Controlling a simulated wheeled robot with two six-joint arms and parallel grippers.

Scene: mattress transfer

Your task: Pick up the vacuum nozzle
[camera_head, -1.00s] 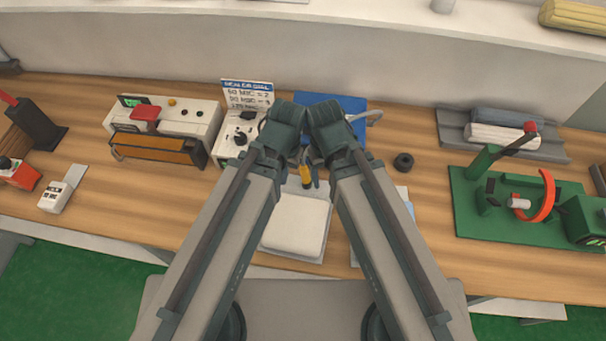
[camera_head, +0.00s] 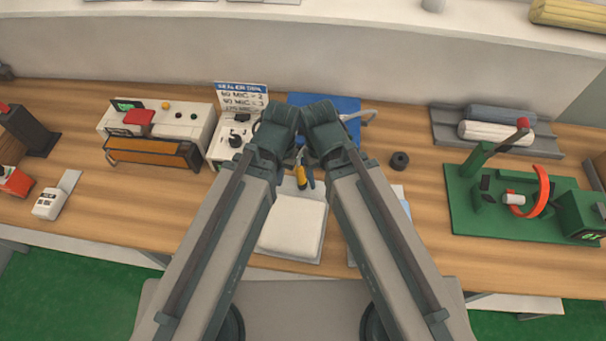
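A thin grey curved hose or tube (camera_head: 362,116) shows at the right edge of a blue pad (camera_head: 335,103) at the back of the bench; it may belong to the vacuum nozzle, but I cannot make out the nozzle itself. My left gripper (camera_head: 279,128) and my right gripper (camera_head: 322,126) are close together in front of the blue pad. My wrists hide their fingers, so I cannot see whether they hold anything. A yellow and dark blue item (camera_head: 302,178) shows between my arms, just behind a white mattress-like pad (camera_head: 292,226).
A sealer with an orange bar (camera_head: 152,152) and a small white control box with a sign (camera_head: 241,98) stand left of my arms. A black ring (camera_head: 400,161) lies to the right. A green fixture with a red arc (camera_head: 541,190) and a grey tray of rolls (camera_head: 444,133) are further right.

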